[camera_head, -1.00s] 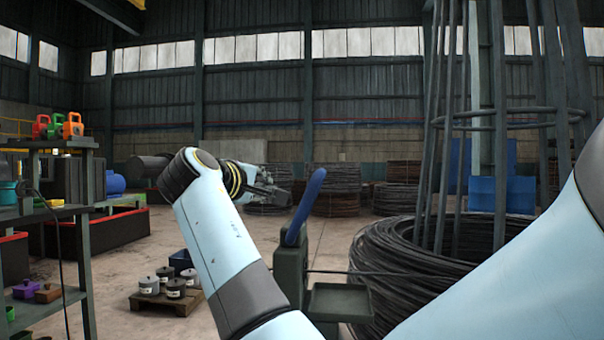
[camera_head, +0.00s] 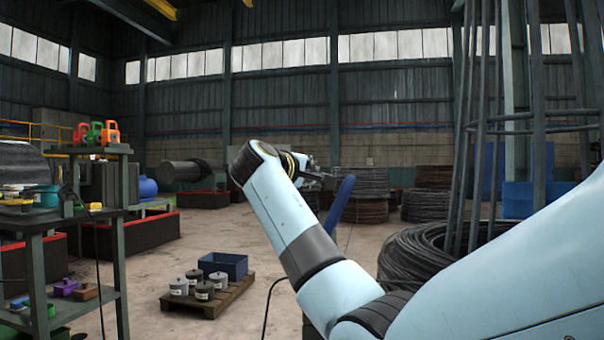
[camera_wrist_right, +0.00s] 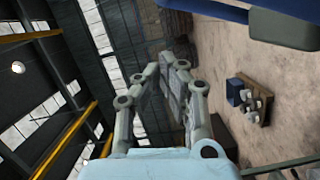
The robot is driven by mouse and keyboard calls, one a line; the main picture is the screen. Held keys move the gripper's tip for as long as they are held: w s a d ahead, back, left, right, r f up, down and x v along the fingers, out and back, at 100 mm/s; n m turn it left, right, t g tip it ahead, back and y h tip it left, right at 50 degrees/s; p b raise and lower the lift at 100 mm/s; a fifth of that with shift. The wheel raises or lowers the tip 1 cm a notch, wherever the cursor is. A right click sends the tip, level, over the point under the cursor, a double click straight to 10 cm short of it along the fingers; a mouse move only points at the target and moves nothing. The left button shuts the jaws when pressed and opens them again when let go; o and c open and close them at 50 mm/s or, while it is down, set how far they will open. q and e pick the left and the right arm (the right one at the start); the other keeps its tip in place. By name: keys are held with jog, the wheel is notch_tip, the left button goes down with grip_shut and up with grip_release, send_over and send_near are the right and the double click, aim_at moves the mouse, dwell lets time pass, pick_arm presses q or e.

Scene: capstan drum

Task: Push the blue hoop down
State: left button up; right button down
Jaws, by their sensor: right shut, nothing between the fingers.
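The blue hoop (camera_head: 341,199) shows nearly edge-on in the head view, tilted with its upper end to the right. My forearm hides its lower part and most of its stand. My right gripper (camera_head: 323,179) is shut and empty at the upper left of the hoop. It overlaps or nearly meets the hoop's edge in the picture; I cannot tell whether they touch. In the right wrist view my gripper's fingers (camera_wrist_right: 172,75) are together with nothing between them. A blue bar, likely the hoop (camera_wrist_right: 215,9), crosses the top right there, apart from the fingers. My left gripper is not in view.
A large coil of dark wire (camera_head: 422,262) with upright bars stands at right. A pallet (camera_head: 212,303) with several grey pots and a blue crate (camera_head: 223,265) sits on the floor at lower left. A shelf (camera_head: 95,150) stands at far left. Open floor lies between.

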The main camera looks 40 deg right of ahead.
jog(key=shift+s+d+f, duration=0.15)
jog(key=shift+s+d, duration=0.2)
jog(key=shift+d, duration=0.35)
jog(key=shift+s+d+f, duration=0.15)
jog(key=shift+s+d, duration=0.25)
jog(key=shift+d, duration=0.35)
jog(key=shift+s+d+f, duration=0.15)
jog(key=shift+s+d, duration=0.2)
jog(key=shift+d, duration=0.35)
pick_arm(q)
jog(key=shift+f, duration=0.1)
